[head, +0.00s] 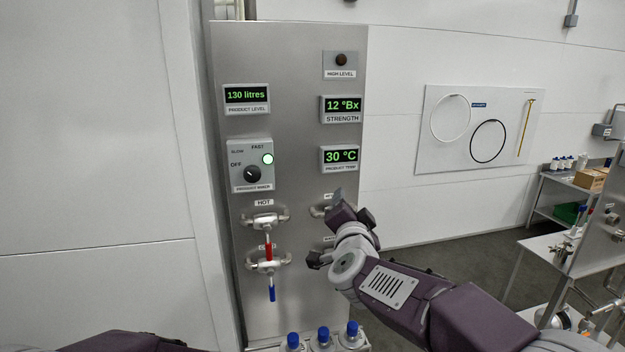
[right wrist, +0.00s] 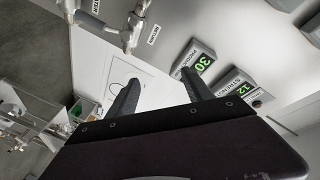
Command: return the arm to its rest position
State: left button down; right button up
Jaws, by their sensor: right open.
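My right gripper (head: 352,206) is raised in front of the right-hand part of the steel control panel (head: 300,130), its arm coming in from the lower right. In the right wrist view its two dark fingers (right wrist: 160,92) stand apart with nothing between them. The arm and gripper partly cover the right-hand valves, so their handles cannot be made out fully. I cannot tell from the head view how far the fingers are from the panel. Part of my left arm shows at the bottom left; its gripper is out of view.
The hot valve (head: 264,219) has a red lever hanging down; the valve below has a blue lever (head: 272,293). Displays read 130 litres, 12 °Bx and 30 °C. Blue-capped bottles (head: 323,338) stand below the panel. A bench (head: 555,245) stands at right; open floor lies between.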

jog(key=s+d+f+n+g+b, duration=0.1)
jog(key=s+d+f+n+g, duration=0.1)
jog(key=d+f, duration=0.35)
jog(key=s+d+f+n+g+b, duration=0.1)
jog(key=s+d+f+g, duration=0.1)
jog(key=f, duration=0.7)
jog(key=s+d+f+n+g, duration=0.2)
jog(key=s+d+f, duration=0.15)
jog(key=f, duration=0.45)
pick_arm(q)
notch_tip(320, 180, down, 4)
jog(key=shift+d+b, duration=0.1)
jog(key=shift+b, duration=0.25)
pick_arm(e)
jog(key=s+d+f+n+g, duration=0.1)
jog(key=s+f+n+g, duration=0.1)
jog(key=s+f+g, duration=0.3)
jog(key=s+d+f+n+g, duration=0.1)
jog(key=s+f+g, duration=0.4)
jog(key=s+f, duration=0.5)
jog(key=s+n, duration=0.1)
jog(key=s, duration=0.7)
jog(key=shift+f+n+y, duration=0.3)
jog(key=shift+f+y, duration=0.1)
